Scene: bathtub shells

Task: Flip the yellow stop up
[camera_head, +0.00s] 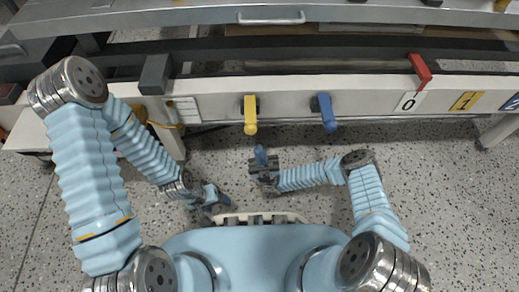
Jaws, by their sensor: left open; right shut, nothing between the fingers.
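The yellow stop (250,116) is on the front face of the pale rail, left of the middle, and hangs down below its dark mount. My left gripper (217,200) is open and empty, low over the floor, below and left of the yellow stop and apart from it. My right gripper (257,166) is shut with nothing in it, below the yellow stop and slightly to its right, also apart from it.
A blue stop (326,112) hangs down right of the yellow one. A red stop (420,70) stands up at the rail's top edge, above a plate marked 0 (409,102). A yellow plate (465,101) is farther right. Speckled floor (450,200) is clear at right.

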